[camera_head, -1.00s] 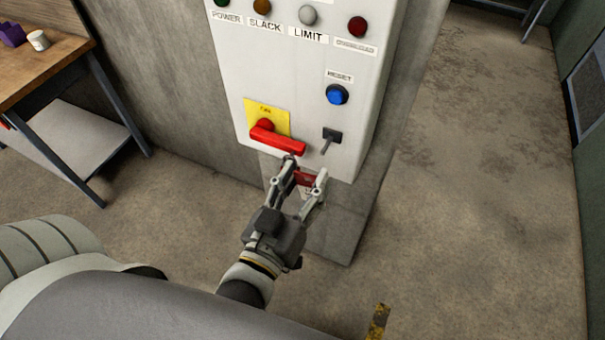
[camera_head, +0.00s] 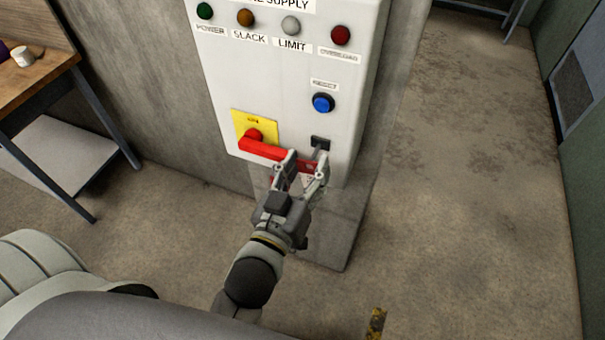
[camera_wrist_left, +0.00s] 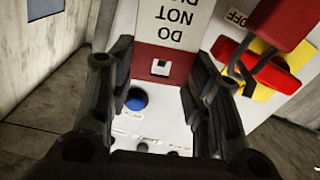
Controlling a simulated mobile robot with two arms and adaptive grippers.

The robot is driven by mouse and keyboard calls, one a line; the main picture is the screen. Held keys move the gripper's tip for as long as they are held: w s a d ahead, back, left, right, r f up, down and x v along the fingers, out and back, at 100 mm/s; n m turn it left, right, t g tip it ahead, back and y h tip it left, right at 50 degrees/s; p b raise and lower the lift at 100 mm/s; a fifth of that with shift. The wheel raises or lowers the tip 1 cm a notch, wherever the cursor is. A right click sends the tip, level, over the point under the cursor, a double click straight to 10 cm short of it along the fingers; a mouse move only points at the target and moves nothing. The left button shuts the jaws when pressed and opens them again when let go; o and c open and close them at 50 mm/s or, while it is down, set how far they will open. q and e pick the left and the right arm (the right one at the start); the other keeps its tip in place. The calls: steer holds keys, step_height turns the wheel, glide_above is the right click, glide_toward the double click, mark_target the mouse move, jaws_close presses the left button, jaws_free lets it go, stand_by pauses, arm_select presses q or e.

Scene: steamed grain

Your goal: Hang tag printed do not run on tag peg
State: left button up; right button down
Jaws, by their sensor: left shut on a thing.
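The tag peg (camera_head: 320,143) is a dark fitting on the box face, right at the fingertips. Something white and dark shows through the hole; I cannot tell whether the peg is in it. My right gripper is not in view.
A red switch handle (camera_head: 262,148) on a yellow plate lies just left of the fingers. A red padlock (camera_wrist_left: 278,20) shows beside the tag in the wrist view. A blue reset button (camera_head: 323,103) sits above the peg. A wooden table (camera_head: 40,70) stands at left.

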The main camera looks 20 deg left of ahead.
mark_target(314, 157)
arm_select(q)
steer(key=shift+w+d+f+p, duration=0.15)
steer(key=shift+w+p, duration=0.2)
steer(key=shift+w, duration=1.7)
steer(key=o, duration=0.9)
steer(key=shift+c, duration=0.2)
steer(key=shift+f, duration=0.1)
